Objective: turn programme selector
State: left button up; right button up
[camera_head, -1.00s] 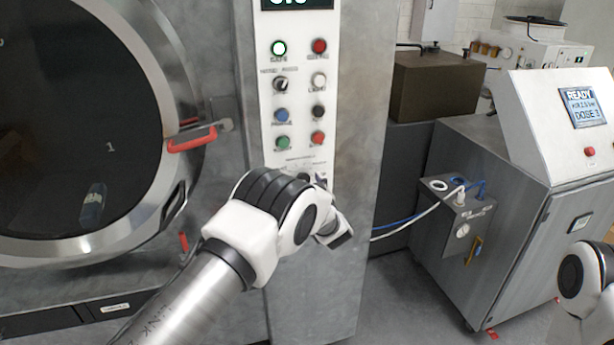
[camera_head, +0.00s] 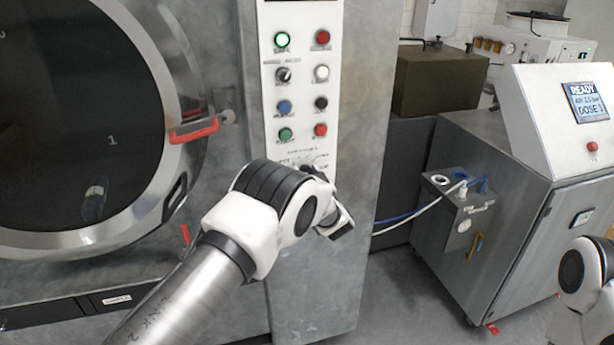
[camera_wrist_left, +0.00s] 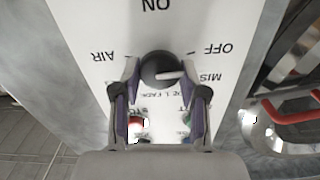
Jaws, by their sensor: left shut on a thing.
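In the head view, my left wrist covers the lower part of the white control panel (camera_head: 301,110), so the knob and fingertips are mostly hidden. My right gripper is out of view.
Above my wrist are lit and coloured buttons and a small switch (camera_head: 283,74). The round washer door (camera_head: 160,190) with a red handle (camera_head: 194,131) is at the left. A grey cabinet (camera_head: 510,200) with a READY screen (camera_head: 587,102) stands at the right.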

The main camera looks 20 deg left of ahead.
pick_arm(q)
jog(key=m+b, duration=0.2)
jog(key=m, duration=1.2)
jog(key=shift+w+d+f+b, duration=0.1)
jog(key=shift+d+b, duration=0.05)
jog(key=shift+b, duration=0.15)
jog(key=shift+m, duration=0.4)
jog(key=o, duration=1.1)
jog(key=shift+f, duration=0.1)
jog(key=v, duration=0.7)
jog(key=shift+d, duration=0.2)
